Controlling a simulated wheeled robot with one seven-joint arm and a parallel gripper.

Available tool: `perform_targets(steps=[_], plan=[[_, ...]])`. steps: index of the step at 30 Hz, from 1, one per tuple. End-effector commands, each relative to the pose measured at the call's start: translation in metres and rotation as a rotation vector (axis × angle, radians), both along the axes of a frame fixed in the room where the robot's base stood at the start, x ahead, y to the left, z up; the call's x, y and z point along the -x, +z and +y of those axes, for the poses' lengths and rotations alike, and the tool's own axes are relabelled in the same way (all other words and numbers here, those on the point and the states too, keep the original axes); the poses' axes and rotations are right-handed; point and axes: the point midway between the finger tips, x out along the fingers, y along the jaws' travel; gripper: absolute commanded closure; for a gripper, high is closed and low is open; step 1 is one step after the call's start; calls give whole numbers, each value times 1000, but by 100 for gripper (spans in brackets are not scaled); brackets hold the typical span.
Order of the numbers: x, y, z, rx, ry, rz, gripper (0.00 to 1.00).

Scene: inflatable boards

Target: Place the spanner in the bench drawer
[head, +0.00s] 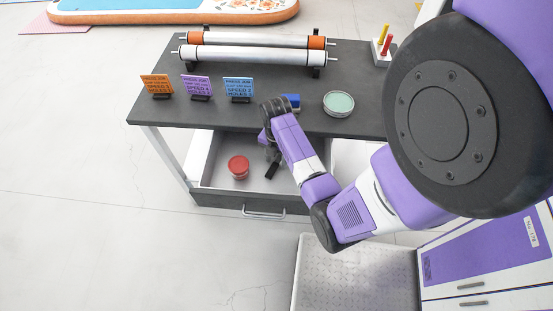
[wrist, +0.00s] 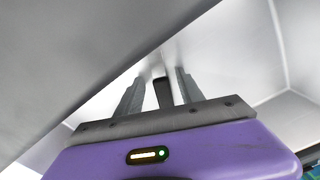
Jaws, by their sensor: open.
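The bench drawer (head: 208,165) is pulled open under the dark bench (head: 150,112). My gripper (head: 272,158) reaches down into it in the head view, partly hidden by my arm. In the wrist view its two grey fingers (wrist: 158,92) are apart, close to pale drawer surfaces. A dark bar (wrist: 163,93) shows between the fingers, with some grey beyond it. It may be the spanner's handle, but its full shape is hidden. A small black piece (head: 272,171) shows below my gripper in the head view; I cannot tell if it is the same thing.
A red round container (head: 238,167) sits in the drawer, left of my gripper. On the bench are three sign cards (head: 196,85), two white rollers (head: 250,55), a blue block (head: 291,100), a green-topped dish (head: 338,103) and a holder (head: 381,50). Purple-fronted cabinets (head: 490,250) stand right.

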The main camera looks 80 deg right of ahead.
Motion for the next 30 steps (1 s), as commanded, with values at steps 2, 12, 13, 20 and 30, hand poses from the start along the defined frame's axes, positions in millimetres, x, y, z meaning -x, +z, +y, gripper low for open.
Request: perform_targets(steps=[2, 12, 13, 20, 30], plan=[[-1, 7, -1, 3, 0, -1, 55], [-1, 72, -1, 4, 1, -3, 55], [-1, 78, -2, 5, 1, -3, 55], [-1, 111, -1, 3, 0, -1, 55], [0, 121, 0, 0, 0, 0, 55]])
